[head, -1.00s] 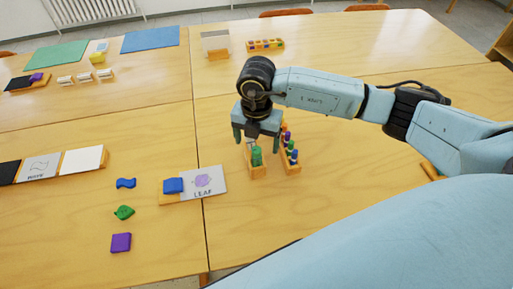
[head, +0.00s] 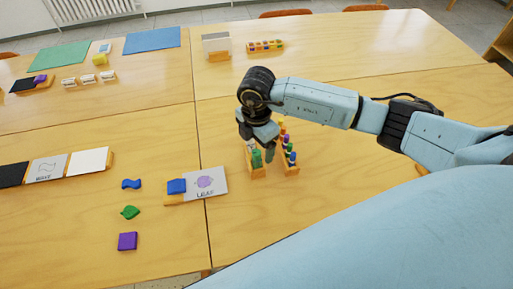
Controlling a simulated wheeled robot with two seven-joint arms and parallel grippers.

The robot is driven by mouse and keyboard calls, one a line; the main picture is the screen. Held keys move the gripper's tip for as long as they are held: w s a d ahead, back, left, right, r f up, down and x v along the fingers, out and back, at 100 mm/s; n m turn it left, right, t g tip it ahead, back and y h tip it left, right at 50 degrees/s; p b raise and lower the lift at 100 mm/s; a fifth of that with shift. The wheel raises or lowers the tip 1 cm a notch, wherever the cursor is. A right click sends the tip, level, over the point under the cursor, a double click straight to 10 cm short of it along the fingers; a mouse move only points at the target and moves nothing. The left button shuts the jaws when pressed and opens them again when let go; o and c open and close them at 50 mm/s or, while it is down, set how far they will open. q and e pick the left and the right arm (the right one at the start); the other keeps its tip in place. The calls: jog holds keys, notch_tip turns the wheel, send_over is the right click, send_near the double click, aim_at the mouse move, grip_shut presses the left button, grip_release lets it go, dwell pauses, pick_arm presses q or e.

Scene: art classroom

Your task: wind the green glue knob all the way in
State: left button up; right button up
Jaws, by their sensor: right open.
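The green glue knob (head: 256,160) stands upright in a small wooden holder (head: 258,173) on the near table. My right gripper (head: 257,147) is open right above the knob, turned, with one finger coming down close to the knob's right side. The gripper partly hides the knob and the back of its holder. I cannot tell whether the fingers touch the knob. How far the knob is wound in does not show. My left gripper is not in view.
A wooden rack (head: 291,165) with several coloured pegs stands close on the right. The table front right of the holder is clear.

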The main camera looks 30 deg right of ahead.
jog(key=shift+s+f+b, duration=0.1)
jog(key=shift+f+b, duration=0.6)
jog(key=shift+f, duration=0.45)
dwell(0.4)
jog(key=shift+f, duration=0.1)
jog(key=shift+c, duration=0.4)
jog(key=c, duration=1.4)
jog(key=n+b, duration=0.1)
jog(key=n, duration=0.4)
jog(key=shift+n+b, duration=0.3)
jog(key=shift+n, duration=0.1)
jog(key=n+b, duration=0.1)
jog(key=n, duration=0.4)
